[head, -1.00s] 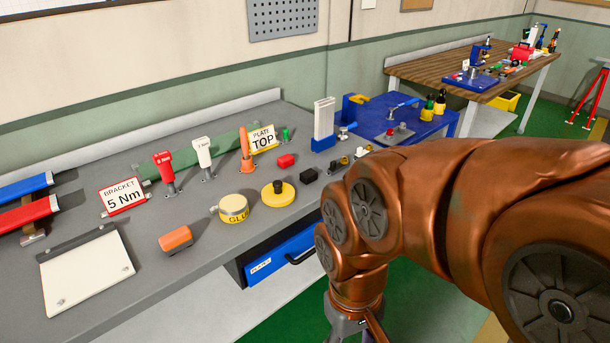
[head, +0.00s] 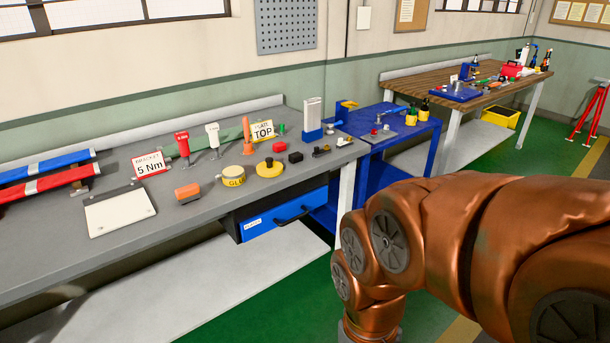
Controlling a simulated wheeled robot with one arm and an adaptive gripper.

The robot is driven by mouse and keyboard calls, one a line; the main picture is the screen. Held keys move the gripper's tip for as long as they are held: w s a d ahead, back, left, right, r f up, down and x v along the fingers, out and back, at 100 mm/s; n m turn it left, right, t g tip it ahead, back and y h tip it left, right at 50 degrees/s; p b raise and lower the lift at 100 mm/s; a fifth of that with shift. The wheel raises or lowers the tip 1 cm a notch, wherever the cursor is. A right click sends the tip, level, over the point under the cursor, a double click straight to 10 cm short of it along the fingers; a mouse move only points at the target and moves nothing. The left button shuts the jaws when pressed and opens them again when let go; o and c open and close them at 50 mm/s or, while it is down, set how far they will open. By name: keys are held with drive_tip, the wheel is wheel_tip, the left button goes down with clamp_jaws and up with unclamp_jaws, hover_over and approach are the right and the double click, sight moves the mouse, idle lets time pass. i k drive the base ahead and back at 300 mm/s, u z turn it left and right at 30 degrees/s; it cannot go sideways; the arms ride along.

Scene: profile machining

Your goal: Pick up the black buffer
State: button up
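A small black block (head: 295,157), which looks like the black buffer, lies on the grey workbench (head: 60,255) near its right end. It sits between a yellow disc with a black knob (head: 270,168) and several small metal parts (head: 321,151). A red block (head: 280,146) lies just behind it. My copper-coloured arm fills the lower right, in front of the bench and to the right of the black block. The arm's end runs out of the bottom edge, so my gripper's fingers are not in view.
A yellow glue roll (head: 233,180), an orange block (head: 188,193) and a white plate (head: 120,212) lie along the bench. A white upright holder (head: 312,115) stands behind. A blue cart (head: 405,140) adjoins the bench's right end. Green floor is clear before the bench.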

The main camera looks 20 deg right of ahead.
sight(296, 158)
drive_tip(key=u, duration=1.05)
drive_tip(key=i, duration=1)
drive_tip(key=z, duration=0.7)
drive_tip(key=i, duration=0.85)
drive_tip(key=z, duration=0.8)
